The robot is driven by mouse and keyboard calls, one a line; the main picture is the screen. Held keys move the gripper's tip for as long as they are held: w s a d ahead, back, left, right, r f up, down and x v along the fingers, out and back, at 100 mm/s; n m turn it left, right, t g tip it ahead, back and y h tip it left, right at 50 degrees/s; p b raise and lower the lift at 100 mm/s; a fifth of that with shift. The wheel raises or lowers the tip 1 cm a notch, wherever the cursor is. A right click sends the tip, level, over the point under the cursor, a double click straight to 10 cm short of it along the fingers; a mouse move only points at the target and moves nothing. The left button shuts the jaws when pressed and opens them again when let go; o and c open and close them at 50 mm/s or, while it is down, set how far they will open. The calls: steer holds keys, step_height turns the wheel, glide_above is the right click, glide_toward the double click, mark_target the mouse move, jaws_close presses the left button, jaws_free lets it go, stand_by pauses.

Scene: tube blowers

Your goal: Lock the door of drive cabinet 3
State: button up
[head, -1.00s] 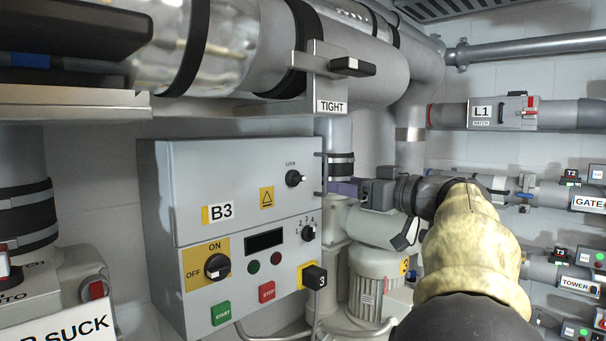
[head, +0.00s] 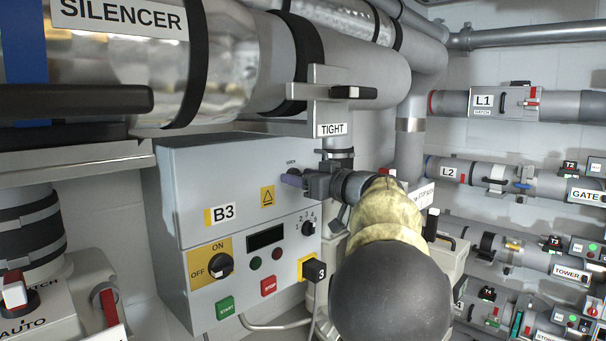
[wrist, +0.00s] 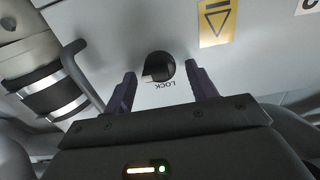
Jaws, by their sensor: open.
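The drive cabinet labelled B3 (head: 190,178) is a grey box; its upper door looks closed. The black lock knob (wrist: 159,67) sits on that door above an upside-down LOCK label in the wrist view. My gripper (wrist: 158,84) is open, with one purple-grey finger on each side of the knob's lower part. The knob is not gripped, and I cannot tell whether either finger touches it. The knob's exact turn is hard to read.
The TIGHT bracket (head: 331,102) and silencer pipe hang above. A door handle (wrist: 80,75) is beside the knob in the wrist view.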

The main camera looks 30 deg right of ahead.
steer(key=c, duration=1)
steer(key=shift+n, duration=0.4)
steer(key=shift+s+a+f+n+b, duration=0.1)
steer(key=shift+n+b, duration=2.1)
steer(key=shift+n, duration=2.1)
steer(key=shift+a+f+n+b, duration=0.1)
steer(key=shift+n+b, duration=2.1)
steer(key=shift+n, duration=2.1)
steer(key=shift+o, duration=0.2)
